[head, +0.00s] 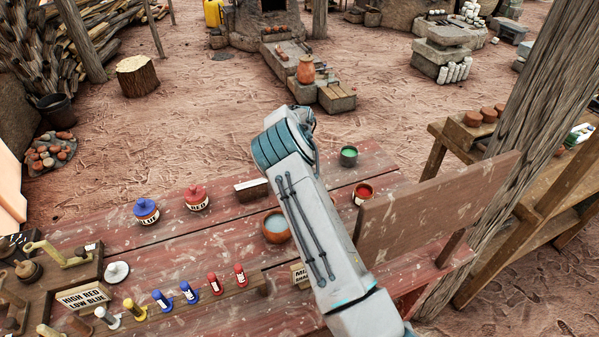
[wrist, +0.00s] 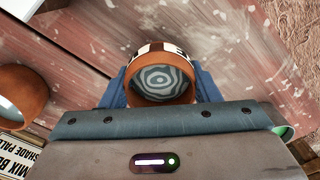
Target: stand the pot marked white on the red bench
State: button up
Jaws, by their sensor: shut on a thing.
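A round clay pot (wrist: 160,62) with an orange rim and a pale grey swirled inside sits between the blue fingers of my gripper (wrist: 158,92) in the wrist view. A black-and-white band with part of a letter, like an E, shows on its far side; the full word is hidden. My gripper is shut on this pot. The red bench (head: 235,238) is the worn red plank table below my arm, and its planks also show under the pot in the wrist view (wrist: 90,30). I cannot tell whether the pot touches the planks. My arm hides gripper and pot in the head view.
A clay bowl (head: 276,230), a green-filled pot (head: 348,156) and a red-filled pot (head: 363,193) stand around my arm. An upright board (head: 430,210) blocks the right. Small tubes line the front.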

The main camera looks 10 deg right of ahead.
jog(key=shift+f, duration=1)
jog(key=o, duration=1.1)
jog(key=shift+f, duration=0.1)
notch_tip(320, 180, up, 12)
jog(key=b, duration=0.2)
